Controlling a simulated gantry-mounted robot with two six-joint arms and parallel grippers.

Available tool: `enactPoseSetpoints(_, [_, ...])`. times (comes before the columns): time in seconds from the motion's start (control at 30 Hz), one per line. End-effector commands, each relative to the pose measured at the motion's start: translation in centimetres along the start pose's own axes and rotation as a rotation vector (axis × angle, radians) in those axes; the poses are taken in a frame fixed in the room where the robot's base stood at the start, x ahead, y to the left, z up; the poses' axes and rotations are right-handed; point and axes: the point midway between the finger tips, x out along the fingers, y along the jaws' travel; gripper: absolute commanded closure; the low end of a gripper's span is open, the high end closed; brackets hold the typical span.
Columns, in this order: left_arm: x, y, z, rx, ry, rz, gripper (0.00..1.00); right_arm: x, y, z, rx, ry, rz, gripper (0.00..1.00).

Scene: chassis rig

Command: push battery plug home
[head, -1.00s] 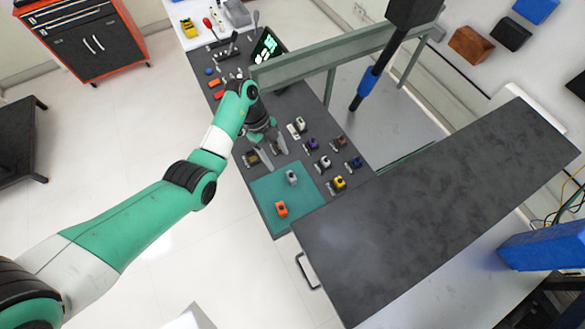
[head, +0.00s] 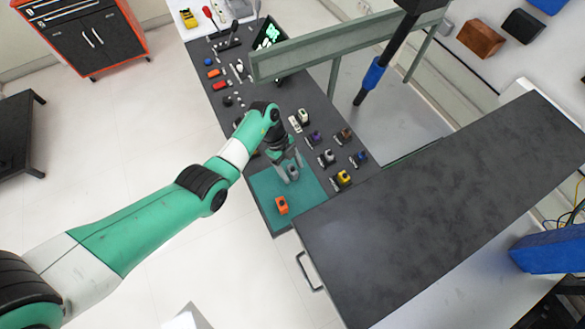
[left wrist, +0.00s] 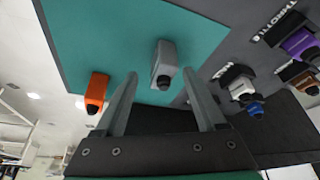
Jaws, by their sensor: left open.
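A grey plug with a black end (head: 293,172) is on the teal mat (head: 309,188). It also shows in the left wrist view (left wrist: 166,60). An orange plug (head: 281,205) is on the same mat, and is at the left in the left wrist view (left wrist: 96,92). I cannot tell which one is the battery plug. My left gripper (head: 289,176) is open over the mat. In the left wrist view its fingertips (left wrist: 160,76) are spread to either side of the grey plug's black end, with nothing gripped. My right gripper is not in view.
Purple (head: 316,137), white (head: 328,156), yellow (head: 344,178) and other plugs stand right of the mat on the dark bench. A grey-green beam (head: 340,47) and a black pole with a blue band (head: 374,75) are beyond. A dark raised panel (head: 440,210) borders the right.

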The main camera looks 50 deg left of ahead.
Motion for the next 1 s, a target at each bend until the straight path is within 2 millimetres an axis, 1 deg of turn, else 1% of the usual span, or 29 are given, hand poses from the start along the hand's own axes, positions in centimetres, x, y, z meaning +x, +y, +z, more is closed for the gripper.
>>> enactPoseSetpoints(0.1, [-0.11, 0.00, -0.04, 0.000, 0.000, 0.000, 0.28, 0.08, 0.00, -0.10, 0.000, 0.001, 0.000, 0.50])
enactPoseSetpoints(0.13, [-0.11, 0.00, -0.04, 0.000, 0.000, 0.000, 0.31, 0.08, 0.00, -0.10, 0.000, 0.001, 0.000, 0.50])
enactPoseSetpoints(0.27, [-0.12, 0.00, -0.04, 0.000, 0.000, 0.000, 0.55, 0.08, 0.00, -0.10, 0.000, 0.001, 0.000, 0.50])
enactPoseSetpoints(0.3, [-0.12, 0.00, -0.04, 0.000, 0.000, 0.000, 0.62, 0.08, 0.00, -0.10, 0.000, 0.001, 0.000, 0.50])
enactPoseSetpoints(0.37, [-0.12, 0.01, -0.04, 0.000, 0.000, 0.000, 0.73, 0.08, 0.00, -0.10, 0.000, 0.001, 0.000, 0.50])
enactPoseSetpoints(0.4, [-0.12, 0.01, -0.04, 0.000, 0.000, 0.000, 0.80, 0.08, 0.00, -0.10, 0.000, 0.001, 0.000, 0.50])
enactPoseSetpoints(0.47, [-0.11, 0.01, -0.04, 0.000, 0.000, 0.000, 0.91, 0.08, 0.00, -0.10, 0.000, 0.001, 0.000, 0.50])
enactPoseSetpoints(0.5, [-0.11, 0.01, -0.04, 0.000, 0.000, 0.000, 0.98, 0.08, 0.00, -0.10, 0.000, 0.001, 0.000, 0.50])
enactPoseSetpoints(0.53, [-0.11, 0.01, -0.04, 0.000, 0.000, 0.000, 1.00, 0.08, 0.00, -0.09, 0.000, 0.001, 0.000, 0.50])
enactPoseSetpoints(0.87, [-0.12, 0.02, -0.04, 0.000, 0.000, 0.000, 1.00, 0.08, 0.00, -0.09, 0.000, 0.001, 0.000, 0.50])
enactPoseSetpoints(1.0, [-0.59, -0.01, -0.23, 0.000, 0.000, 0.000, 1.00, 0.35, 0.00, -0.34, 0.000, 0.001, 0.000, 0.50])
